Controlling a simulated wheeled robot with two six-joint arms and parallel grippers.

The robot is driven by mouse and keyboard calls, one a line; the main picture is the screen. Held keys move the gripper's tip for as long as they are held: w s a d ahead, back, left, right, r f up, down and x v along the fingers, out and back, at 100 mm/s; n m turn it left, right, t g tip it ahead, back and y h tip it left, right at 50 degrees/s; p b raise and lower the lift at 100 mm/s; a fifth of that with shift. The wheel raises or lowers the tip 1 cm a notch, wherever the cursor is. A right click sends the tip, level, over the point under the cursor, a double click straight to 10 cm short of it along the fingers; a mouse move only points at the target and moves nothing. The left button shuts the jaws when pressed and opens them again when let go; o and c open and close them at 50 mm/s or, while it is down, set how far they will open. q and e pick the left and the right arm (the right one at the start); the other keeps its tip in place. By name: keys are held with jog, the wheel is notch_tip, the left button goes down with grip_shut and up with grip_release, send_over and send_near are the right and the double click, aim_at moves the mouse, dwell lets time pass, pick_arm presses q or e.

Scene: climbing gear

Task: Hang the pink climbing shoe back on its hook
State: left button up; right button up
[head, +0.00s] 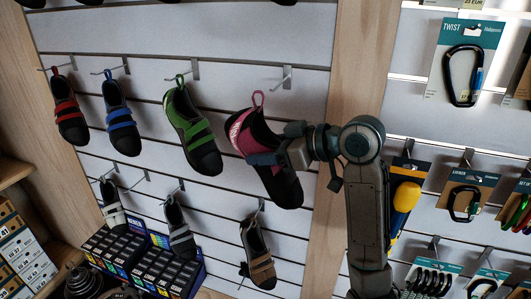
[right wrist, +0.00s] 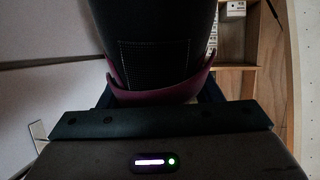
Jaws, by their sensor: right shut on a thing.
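The pink climbing shoe (head: 240,132), pink with a black toe, is tilted with its toe down to the right and its pink loop at the top. My right gripper (head: 264,158) is shut on the shoe around its middle. The shoe's dark body (right wrist: 155,45) and a pink strap fill the upper middle of the right wrist view, against the gripper (right wrist: 160,118). An empty metal hook (head: 286,77) sticks out of the slatted wall above and right of the loop. The loop appears apart from it. My left gripper is not seen.
Red (head: 68,110), blue (head: 121,120) and green (head: 190,130) shoes hang left of the pink one. Grey and brown (head: 258,255) shoes hang below. A wooden post (head: 352,60) and packaged carabiners (head: 462,75) are to the right. Small boxes (head: 165,272) stand at lower left.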

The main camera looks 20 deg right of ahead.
jog(key=shift+w+d+f+b, duration=0.1)
jog(key=shift+w+d+b, duration=0.2)
jog(key=shift+w+d, duration=0.35)
jog(key=shift+w+d+f+b, duration=0.1)
jog(key=shift+w+d+b, duration=0.25)
jog(key=shift+w, duration=0.55)
jog(key=shift+w+d+b, duration=0.25)
jog(key=shift+w+d, duration=0.35)
jog(key=shift+w, duration=0.15)
jog(key=w+d+f+b, duration=0.1)
jog(key=w+d, duration=0.2)
jog(key=w, duration=0.2)
jog(key=shift+w+d, duration=0.2)
jog(key=shift+d, duration=0.1)
jog(key=shift+f, duration=0.15)
jog(key=o, duration=1.3)
jog(key=shift+c, duration=0.2)
jog(key=shift+d, duration=0.1)
